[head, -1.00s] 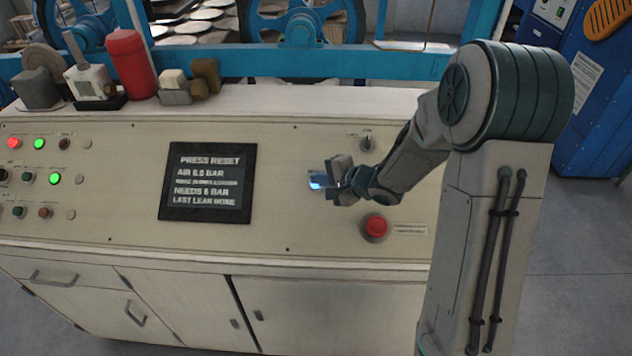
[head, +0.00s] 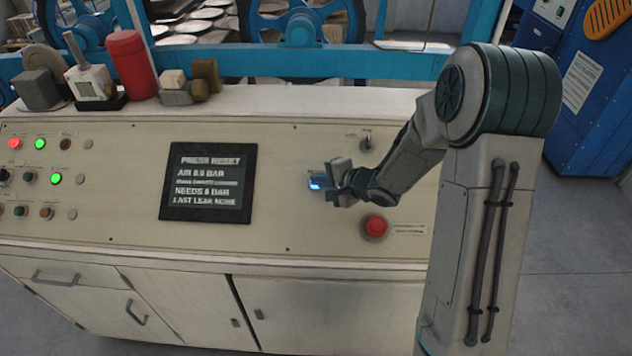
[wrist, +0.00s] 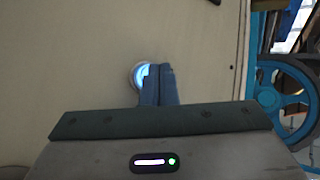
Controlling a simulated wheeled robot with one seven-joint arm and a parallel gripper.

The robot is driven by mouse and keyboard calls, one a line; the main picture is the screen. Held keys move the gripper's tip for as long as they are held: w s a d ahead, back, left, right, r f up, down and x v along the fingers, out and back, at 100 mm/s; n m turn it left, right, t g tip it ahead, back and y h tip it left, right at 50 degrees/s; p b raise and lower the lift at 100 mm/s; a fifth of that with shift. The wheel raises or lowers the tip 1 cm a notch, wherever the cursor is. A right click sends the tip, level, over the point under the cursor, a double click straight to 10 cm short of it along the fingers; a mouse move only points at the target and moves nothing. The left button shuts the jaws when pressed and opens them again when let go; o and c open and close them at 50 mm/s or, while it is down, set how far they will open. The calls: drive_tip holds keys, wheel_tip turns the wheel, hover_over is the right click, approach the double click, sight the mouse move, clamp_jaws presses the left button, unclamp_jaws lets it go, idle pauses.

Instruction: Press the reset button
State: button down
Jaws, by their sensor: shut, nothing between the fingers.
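The reset button is a round, blue-lit button (wrist: 139,75) with a pale ring, set in the cream panel; my fingers partly cover it in the wrist view. In the head view its blue glow (head: 315,183) shows just left of my gripper. My gripper (wrist: 158,84) is shut and empty, its fingertips at the right part of the button. In the head view my gripper (head: 338,182) is close to the panel. I cannot tell whether the fingertips touch the button. The display (head: 207,182) reads "PRESS RESET", "AIR 6.0 BAR", "NEEDS 6 BAR".
A red mushroom button (head: 376,226) sits below and right of my gripper. A small switch (head: 366,143) is above it. Lit red and green lamps (head: 39,143) are at the panel's left. A red canister (head: 131,64) and small items stand on the top ledge.

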drive_tip(key=shift+w+f, duration=0.15)
drive_tip(key=shift+f, duration=0.1)
idle(0.3)
drive_tip(key=shift+r, duration=0.1)
drive_tip(key=shift+s+r+p, duration=0.45)
drive_tip(key=shift+r+p, duration=0.2)
drive_tip(key=shift+p, duration=0.35)
drive_tip(key=shift+r, duration=0.1)
drive_tip(key=r+p, duration=0.1)
drive_tip(key=s+r+p, duration=0.1)
drive_tip(key=shift+p, duration=0.3)
drive_tip(key=shift+s+r, duration=0.75)
drive_tip(key=shift+r, duration=0.3)
